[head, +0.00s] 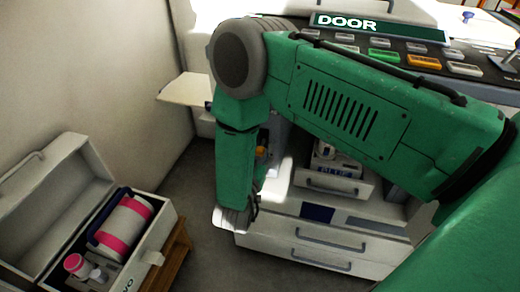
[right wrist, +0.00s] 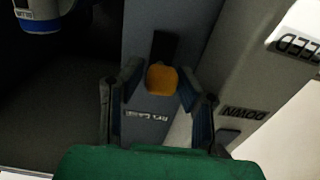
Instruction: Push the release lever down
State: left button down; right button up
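An orange knob (right wrist: 163,80), which looks like the release lever's handle, stands in front of a dark slot (right wrist: 164,46) in a grey panel (right wrist: 140,30). A small orange part of it also shows in the head view (head: 262,151), just right of my right forearm. My right gripper (right wrist: 157,86) is open, with a finger on either side of the knob in the right wrist view. I cannot tell whether the fingers touch it. In the head view my right gripper is mostly hidden by its own arm. My left gripper is not in view.
A "DOWN" label (right wrist: 246,113) appears upside down on a light housing right of the panel. Below a control panel with a "DOOR" sign (head: 379,27) is a drawer unit (head: 315,250). An open case (head: 150,232) holding a pink-and-white roll stands at lower left.

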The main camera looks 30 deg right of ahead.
grip_shut()
jog(key=shift+f+t+b, duration=0.3)
jog(key=shift+b, duration=0.2)
jog(key=shift+f+t+h+b, duration=0.45)
jog(key=shift+h+b, duration=0.25)
jog(key=shift+b, duration=0.3)
jog(key=shift+r+t+h, duration=0.1)
jog(key=shift+t+h, duration=0.2)
jog(key=shift+t, duration=0.05)
jog(key=shift+o, duration=1.3)
grip_release()
jog(key=shift+r, duration=0.1)
jog(key=shift+a, duration=0.15)
